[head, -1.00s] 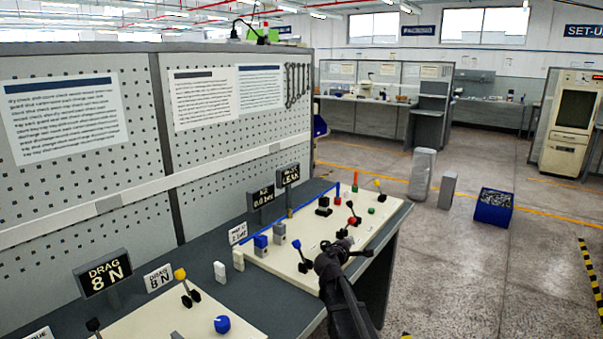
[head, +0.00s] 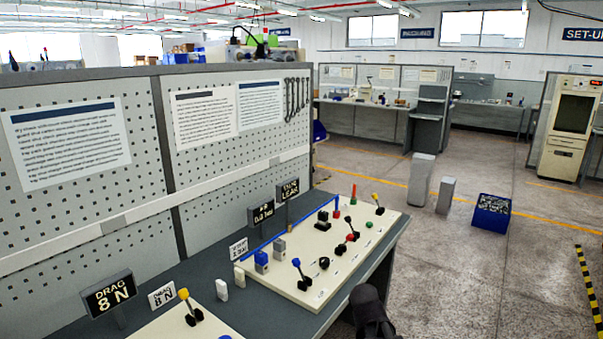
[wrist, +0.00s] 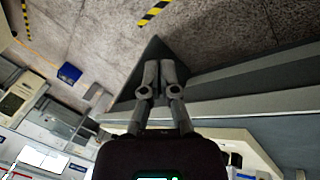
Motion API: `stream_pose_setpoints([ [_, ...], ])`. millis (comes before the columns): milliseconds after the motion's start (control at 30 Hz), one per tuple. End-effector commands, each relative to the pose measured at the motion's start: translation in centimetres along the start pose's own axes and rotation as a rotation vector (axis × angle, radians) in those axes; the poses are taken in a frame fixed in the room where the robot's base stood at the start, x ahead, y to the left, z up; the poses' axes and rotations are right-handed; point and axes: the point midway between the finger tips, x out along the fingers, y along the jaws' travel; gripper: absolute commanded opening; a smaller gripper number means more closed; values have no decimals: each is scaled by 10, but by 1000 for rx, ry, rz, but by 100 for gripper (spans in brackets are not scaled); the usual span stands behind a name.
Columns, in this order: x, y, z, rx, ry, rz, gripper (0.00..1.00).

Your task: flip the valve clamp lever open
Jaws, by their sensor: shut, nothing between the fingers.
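The cream valve board (head: 330,275) lies on the dark bench and carries several levers. A blue-knobbed lever (head: 299,268) leans at its near end. A red-knobbed lever (head: 351,228) stands near the middle right. I cannot tell which is the valve clamp lever. My gripper (wrist: 158,72) is shut and empty in the wrist view, its fingers pointing away toward the floor and bench edge, apart from any lever. In the head view only a dark part of my arm shows, low and right of the board.
Another board with a yellow-knobbed lever (head: 188,304) is at the near left. Sign plates, such as the DRAG sign (head: 109,295), stand before the pegboard (head: 120,230).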

Motion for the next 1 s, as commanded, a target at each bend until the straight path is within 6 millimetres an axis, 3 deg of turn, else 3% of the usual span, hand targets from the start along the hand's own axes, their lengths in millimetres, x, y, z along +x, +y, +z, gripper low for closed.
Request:
stream_pose_setpoints([
  [33,-10,-5,18,42,-34,-58,0],
  [100,-18,-16,36,95,-82,-137,0],
  [300,-36,-39,67,185,-179,-292,0],
  [700,-39,-43,74,206,-206,-334,0],
  [933,-42,-41,68,190,-202,-335,68],
  [1000,-45,-39,62,175,-200,-337,73],
])
